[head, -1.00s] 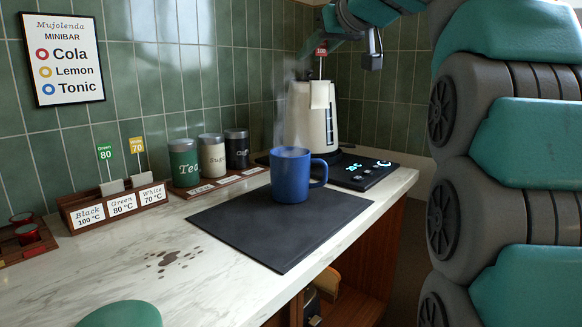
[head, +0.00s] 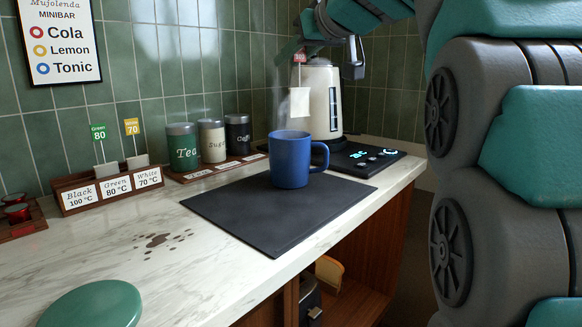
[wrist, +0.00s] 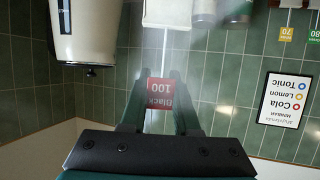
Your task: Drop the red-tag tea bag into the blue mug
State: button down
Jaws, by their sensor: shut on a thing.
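The blue mug (head: 290,160) stands upright on a dark mat (head: 250,222), handle to the right, with faint steam above it. My gripper (head: 299,58) is above the mug and slightly to its right. It is shut on the red tag (wrist: 167,97), which reads "Black 100" in the wrist view. The white tea bag (head: 299,101) hangs on its string below the tag, above the mug's rim and apart from it. The bag's top also shows at the upper edge of the wrist view (wrist: 167,12). The mug is not in the wrist view.
A white kettle (head: 321,95) on a dark base with a lit panel (head: 372,153) stands close behind and right of the mug. Tea, sugar and coffee canisters (head: 183,150) stand at the wall. A wooden tea holder (head: 75,200) is at left, near brown spots (head: 160,240). The front counter is largely clear.

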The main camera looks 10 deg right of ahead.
jog(key=shift+f, duration=0.15)
jog(key=c, duration=0.6)
grip_release()
jog(key=shift+s, duration=0.1)
jog(key=v, duration=0.7)
jog(key=shift+s+d+r+b, duration=0.15)
jog(key=shift+s+r+b, duration=0.05)
jog(key=shift+b, duration=0.1)
jog(key=shift+s, duration=0.1)
